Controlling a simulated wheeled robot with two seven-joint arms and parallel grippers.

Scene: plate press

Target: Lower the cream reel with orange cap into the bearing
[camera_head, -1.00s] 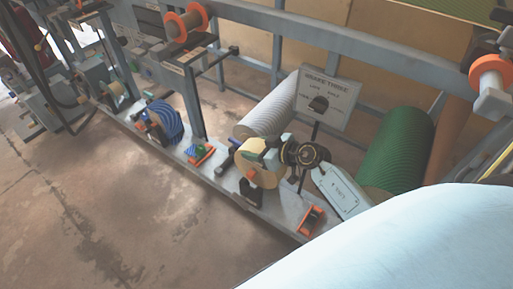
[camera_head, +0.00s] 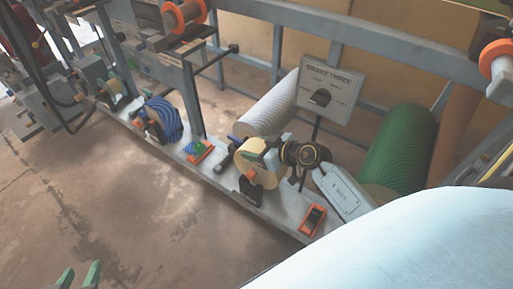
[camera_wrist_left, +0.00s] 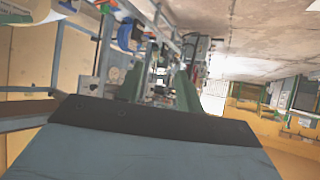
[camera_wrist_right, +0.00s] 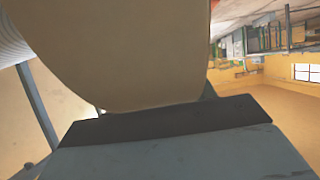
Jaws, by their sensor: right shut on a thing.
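The cream reel (camera_head: 246,170) is in the middle of the head view, with a small orange cap (camera_head: 252,174) on its facing end. It sits low at the bench edge, by a dark bearing block (camera_head: 250,192); I cannot tell whether it rests in it. My right gripper (camera_head: 264,160) is shut on the reel from the right, its green-grey fingers across the top. The reel's large cream face (camera_wrist_right: 120,50) fills much of the right wrist view. My left gripper (camera_head: 80,275) is open and empty at the bottom left, far from the reel; its green fingers show apart in the left wrist view (camera_wrist_left: 158,88).
A grey ribbed roll (camera_head: 268,110) and a brake sign (camera_head: 330,88) stand behind the reel. A green roll (camera_head: 402,150) is to the right. Orange-black holders (camera_head: 312,220) (camera_head: 200,152) and a blue reel (camera_head: 165,118) are along the bench. The floor in front is clear.

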